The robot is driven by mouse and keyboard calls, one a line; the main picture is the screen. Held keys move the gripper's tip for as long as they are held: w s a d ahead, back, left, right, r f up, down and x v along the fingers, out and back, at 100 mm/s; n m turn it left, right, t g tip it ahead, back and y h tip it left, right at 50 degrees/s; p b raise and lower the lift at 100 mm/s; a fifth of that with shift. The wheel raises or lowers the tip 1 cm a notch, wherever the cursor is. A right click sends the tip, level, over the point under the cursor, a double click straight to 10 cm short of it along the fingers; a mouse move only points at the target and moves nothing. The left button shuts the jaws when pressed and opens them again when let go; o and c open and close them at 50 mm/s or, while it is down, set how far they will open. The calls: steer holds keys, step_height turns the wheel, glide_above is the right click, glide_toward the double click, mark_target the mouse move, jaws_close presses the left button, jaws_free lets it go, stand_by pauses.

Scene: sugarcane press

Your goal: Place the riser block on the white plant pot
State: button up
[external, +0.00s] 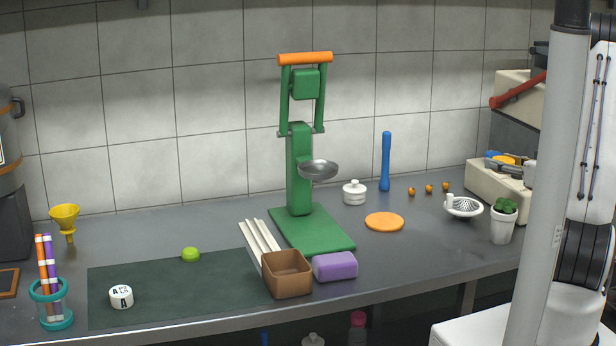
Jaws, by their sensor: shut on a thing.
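The white plant pot (501,231) stands upright on the counter at the right and holds a small green plant (506,206). A purple block (335,266) with rounded edges lies near the front edge of the counter, right of a brown open box; I cannot tell for sure that it is the riser block. My gripper is outside the picture. Only parts of my arm show at the far right, so what the gripper holds is hidden.
A green press (299,170) stands mid-counter, with the brown box (287,274) and white sticks before it. The counter between purple block and pot is clear.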

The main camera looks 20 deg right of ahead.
steer(key=shift+s+d+r+m+h, duration=0.1)
steer(key=shift+s+d+m+h, duration=0.1)
steer(key=shift+d, duration=0.2)
steer(key=shift+s+d+r+m+h, duration=0.1)
steer(key=shift+s+d+h, duration=0.1)
steer(key=shift+d, duration=0.2)
steer(key=shift+d+f+h, duration=0.2)
steer(key=shift+f+h, duration=0.1)
steer(key=shift+f, duration=0.05)
steer(key=shift+f, duration=0.1)
glide_above(505, 209)
steer(key=shift+f, duration=2.8)
steer(key=shift+f, duration=0.1)
steer(key=shift+f, duration=2)
steer(key=shift+f, duration=0.15)
